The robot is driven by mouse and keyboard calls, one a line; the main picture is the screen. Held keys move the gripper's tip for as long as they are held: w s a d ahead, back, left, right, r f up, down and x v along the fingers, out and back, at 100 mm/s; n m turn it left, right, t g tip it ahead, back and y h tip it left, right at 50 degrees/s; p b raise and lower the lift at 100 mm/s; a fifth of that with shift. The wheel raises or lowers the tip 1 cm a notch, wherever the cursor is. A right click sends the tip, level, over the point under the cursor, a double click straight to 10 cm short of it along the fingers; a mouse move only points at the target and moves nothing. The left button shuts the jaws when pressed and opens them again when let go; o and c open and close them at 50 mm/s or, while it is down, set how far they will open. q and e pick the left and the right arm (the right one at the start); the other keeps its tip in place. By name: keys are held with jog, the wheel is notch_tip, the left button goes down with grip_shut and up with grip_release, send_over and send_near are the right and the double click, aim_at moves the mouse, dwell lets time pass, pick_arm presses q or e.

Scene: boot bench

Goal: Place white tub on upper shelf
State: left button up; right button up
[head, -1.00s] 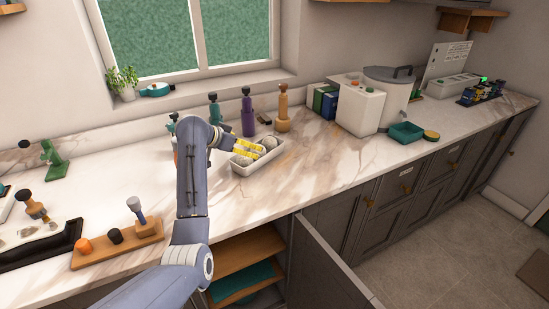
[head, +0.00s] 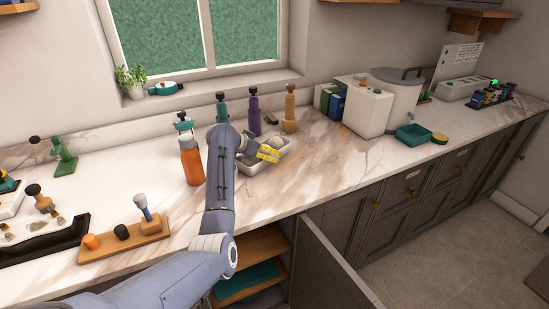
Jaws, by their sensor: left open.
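The white tub (head: 257,168) sits on the marble counter, with yellow-banded and grey things in it. My left gripper (head: 249,147) is at the tub's left end, over or beside its rim; its fingers are small, dark and partly hidden by my own arm. It is open, and I cannot tell whether it touches the tub. Below the counter, an open cabinet shows an upper wooden shelf (head: 262,244) with bare front space. A lower shelf there holds a teal thing (head: 246,283). My right gripper is out of view.
An orange bottle (head: 191,163) stands left of my arm. Purple (head: 254,115) and tan (head: 289,112) bottles stand behind the tub. The open cabinet door (head: 335,265) juts out on the right. Counter right of the tub is clear.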

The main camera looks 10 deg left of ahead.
pick_arm(q)
jog(key=shift+w+f, duration=0.15)
jog(key=shift+c, duration=0.4)
jog(key=c, duration=1.4)
jog(key=shift+o, duration=0.2)
notch_tip(320, 180, up, 24)
jog(key=s+a+n+t+y, duration=0.1)
jog(key=s+a+n+y, duration=0.1)
jog(key=s, duration=0.1)
jog(key=s+d+f+n+y, duration=0.1)
jog(key=s+d+f+n, duration=0.1)
jog(key=s+f, duration=0.7)
jog(key=s+d+f+n+y, duration=0.1)
jog(key=s+d+f+y, duration=0.1)
jog(key=s+f, duration=0.7)
jog(key=s+d, duration=0.1)
jog(key=s, duration=0.7)
jog(key=shift+d+f+n, duration=0.2)
jog(key=shift+d+n, duration=0.15)
jog(key=shift+n, duration=0.05)
